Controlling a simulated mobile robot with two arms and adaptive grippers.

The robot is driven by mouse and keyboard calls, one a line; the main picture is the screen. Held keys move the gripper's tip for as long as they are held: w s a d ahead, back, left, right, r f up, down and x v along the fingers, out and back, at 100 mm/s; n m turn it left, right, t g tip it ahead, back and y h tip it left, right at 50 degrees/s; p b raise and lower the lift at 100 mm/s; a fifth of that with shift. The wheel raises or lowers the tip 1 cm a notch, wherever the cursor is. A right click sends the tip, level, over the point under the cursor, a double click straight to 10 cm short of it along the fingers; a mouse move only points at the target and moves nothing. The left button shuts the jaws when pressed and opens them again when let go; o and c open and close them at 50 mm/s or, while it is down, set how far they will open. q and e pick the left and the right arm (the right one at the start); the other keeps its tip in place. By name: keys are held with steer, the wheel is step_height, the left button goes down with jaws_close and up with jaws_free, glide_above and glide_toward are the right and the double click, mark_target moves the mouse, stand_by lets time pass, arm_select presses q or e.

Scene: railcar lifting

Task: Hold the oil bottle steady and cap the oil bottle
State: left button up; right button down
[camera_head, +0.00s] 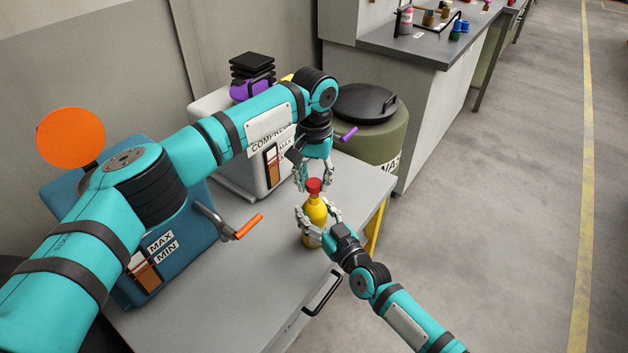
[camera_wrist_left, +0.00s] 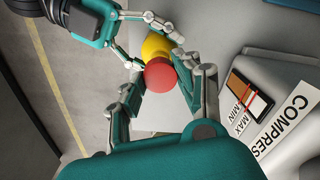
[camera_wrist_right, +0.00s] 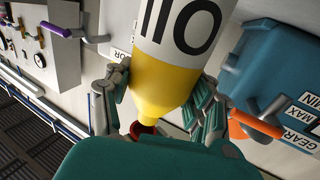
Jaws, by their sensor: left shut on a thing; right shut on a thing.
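The yellow oil bottle (camera_head: 313,212) stands upright at the right part of the grey table. My right gripper (camera_head: 318,214) is shut around its upper body, and its fingers flank the yellow shoulder of the bottle (camera_wrist_right: 165,85) in the right wrist view. The red cap (camera_head: 314,186) is at the top of the bottle, in line with the neck. My left gripper (camera_head: 314,178) is shut on the cap from above. The left wrist view shows the cap (camera_wrist_left: 160,75) between the fingertips, with the yellow bottle right behind it. Whether the cap is fully seated is hidden.
The grey table (camera_head: 250,285) has free room in front of the bottle. A blue gear oil box (camera_head: 180,245) with an orange-handled tap stands left, and a white compressor box (camera_head: 235,165) behind. A green waste bin (camera_head: 375,130) stands beyond the table's right end.

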mark_target(314, 219)
arm_select(q)
steer(key=shift+f, duration=0.3)
steer(key=shift+f, duration=0.9)
steer(key=shift+f, duration=0.55)
stand_by(0.3)
